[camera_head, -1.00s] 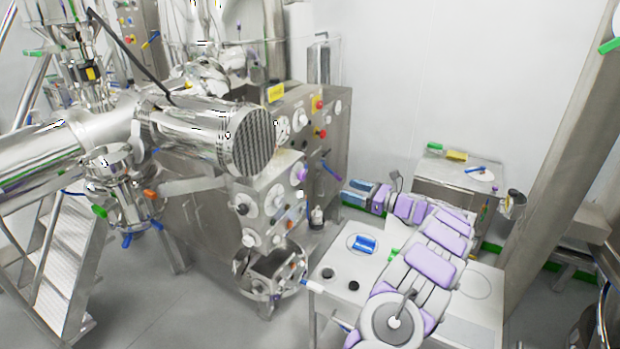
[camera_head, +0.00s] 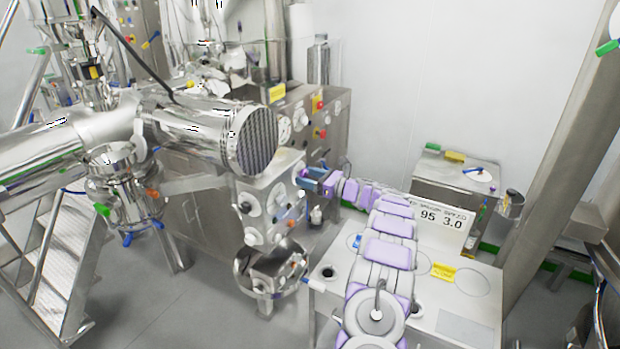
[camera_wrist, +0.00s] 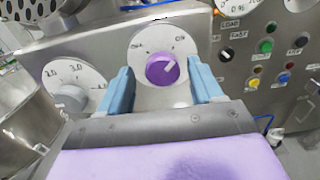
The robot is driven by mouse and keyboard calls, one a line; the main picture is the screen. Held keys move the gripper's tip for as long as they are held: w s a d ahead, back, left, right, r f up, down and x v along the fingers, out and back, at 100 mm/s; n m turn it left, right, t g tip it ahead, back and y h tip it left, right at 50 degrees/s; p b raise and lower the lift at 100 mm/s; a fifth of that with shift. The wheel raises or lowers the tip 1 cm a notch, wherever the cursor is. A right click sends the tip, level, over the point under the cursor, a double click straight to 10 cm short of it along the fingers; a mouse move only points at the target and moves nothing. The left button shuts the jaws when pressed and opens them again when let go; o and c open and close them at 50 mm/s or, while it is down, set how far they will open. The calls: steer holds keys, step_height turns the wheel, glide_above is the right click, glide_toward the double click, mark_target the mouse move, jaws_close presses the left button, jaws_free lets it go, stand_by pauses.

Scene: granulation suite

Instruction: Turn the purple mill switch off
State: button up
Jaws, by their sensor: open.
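The purple mill switch (camera_wrist: 162,70) is a round knob on a white dial plate (camera_wrist: 182,41) with an on/off style marking at each upper side. Its pale pointer bar tilts to the upper right. My gripper (camera_wrist: 162,88) is open in the wrist view, with one blue finger on each side of the knob and a gap to both. I cannot tell how deep the fingers reach along it. In the head view my gripper (camera_head: 314,178) is at the right side of the steel mill cabinet, and the switch shows as a small purple spot (camera_head: 303,170) partly hidden by it.
A grey numbered dial (camera_wrist: 70,97) sits left of the switch. A panel with coloured buttons (camera_wrist: 266,46) is at right. A steel bowl (camera_head: 270,268) hangs below the cabinet. A white-topped table (camera_head: 460,300) stands under my arm, with a number sign (camera_head: 441,224) behind it.

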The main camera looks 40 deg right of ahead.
steer(key=shift+a, duration=0.15)
steer(key=shift+d+f, duration=0.15)
steer(key=shift+d, duration=0.55)
steer(key=c, duration=0.4)
steer(key=shift+a, duration=0.4)
steer(key=c, duration=0.5)
steer(key=shift+d, duration=0.1)
steer(key=shift+c, duration=0.9)
